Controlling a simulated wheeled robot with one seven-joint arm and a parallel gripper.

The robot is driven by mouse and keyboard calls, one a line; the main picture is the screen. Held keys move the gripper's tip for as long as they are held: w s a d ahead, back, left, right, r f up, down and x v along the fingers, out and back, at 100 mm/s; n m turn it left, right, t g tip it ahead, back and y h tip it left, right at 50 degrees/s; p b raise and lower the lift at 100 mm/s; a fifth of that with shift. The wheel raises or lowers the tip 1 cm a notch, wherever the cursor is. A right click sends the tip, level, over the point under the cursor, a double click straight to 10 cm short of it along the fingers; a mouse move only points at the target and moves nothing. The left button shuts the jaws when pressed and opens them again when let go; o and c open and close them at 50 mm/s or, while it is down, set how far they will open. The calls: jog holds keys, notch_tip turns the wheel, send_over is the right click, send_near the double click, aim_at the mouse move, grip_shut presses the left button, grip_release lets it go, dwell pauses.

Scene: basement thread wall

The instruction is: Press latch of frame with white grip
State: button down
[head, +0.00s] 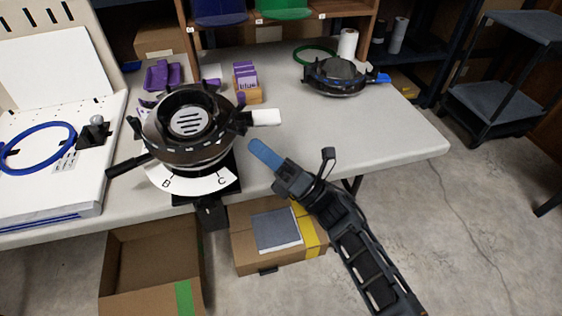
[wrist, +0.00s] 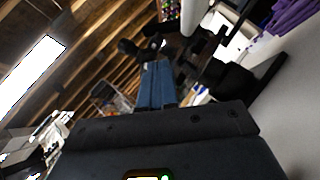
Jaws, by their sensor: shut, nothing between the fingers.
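The round dark frame (head: 188,125) sits on a black stand at the table's front edge. Its white grip (head: 264,117) sticks out to the right. Small black parts stand around its rim; I cannot tell which is the latch. My gripper (head: 252,145) is shut and empty, its blue fingers pointing up and left. In the head view its fingertips appear just below the white grip, with a visible gap. In the wrist view the blue fingers (wrist: 155,85) are together; dark parts show beyond them, too unclear to name.
A white lettered dial (head: 200,182) lies under the frame, and a black handle (head: 128,164) juts out lower left. Another round frame with a blue grip (head: 384,78) stands at the back right. Purple cards (head: 246,82) stand behind. Cardboard boxes (head: 275,240) sit below; the table's right is clear.

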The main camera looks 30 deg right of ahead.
jog(key=shift+w+d+r+p, duration=0.15)
jog(key=shift+w+d+r, duration=0.2)
jog(key=shift+w+r, duration=0.3)
jog(key=shift+w+d+r+p, duration=0.15)
jog(key=shift+w+d+r, duration=0.2)
jog(key=shift+r, duration=0.4)
